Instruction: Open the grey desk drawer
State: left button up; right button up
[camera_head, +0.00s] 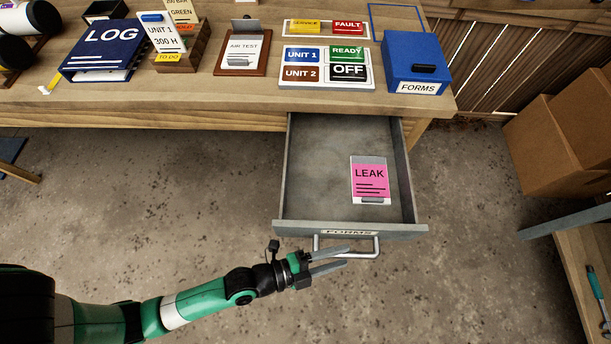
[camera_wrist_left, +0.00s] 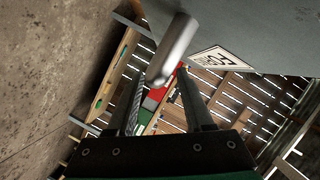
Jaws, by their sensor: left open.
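The grey desk drawer (camera_head: 320,170) is pulled well out from under the wooden desk. A pink LEAK card (camera_head: 369,180) lies inside it. Its front panel carries a FORMS label (camera_head: 350,232) and a metal bar handle (camera_head: 365,255). My left gripper (camera_head: 335,262) is open at the left part of the handle. In the left wrist view, the handle (camera_wrist_left: 173,50) shows at the open fingers (camera_wrist_left: 160,95), with the drawer front (camera_wrist_left: 260,35) behind it. I cannot tell whether the fingers touch the handle. My right gripper is not in view.
The desk (camera_head: 200,108) holds a blue LOG binder (camera_head: 105,50), a label board (camera_head: 327,68) and a blue FORMS box (camera_head: 416,65). Cardboard boxes (camera_head: 555,135) stand at the right. The floor around the drawer is clear.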

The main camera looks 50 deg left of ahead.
pick_arm(q)
jog(key=b+v, duration=0.2)
jog(key=v, duration=0.6)
jog(key=shift+s, duration=0.35)
jog(key=shift+a, duration=0.15)
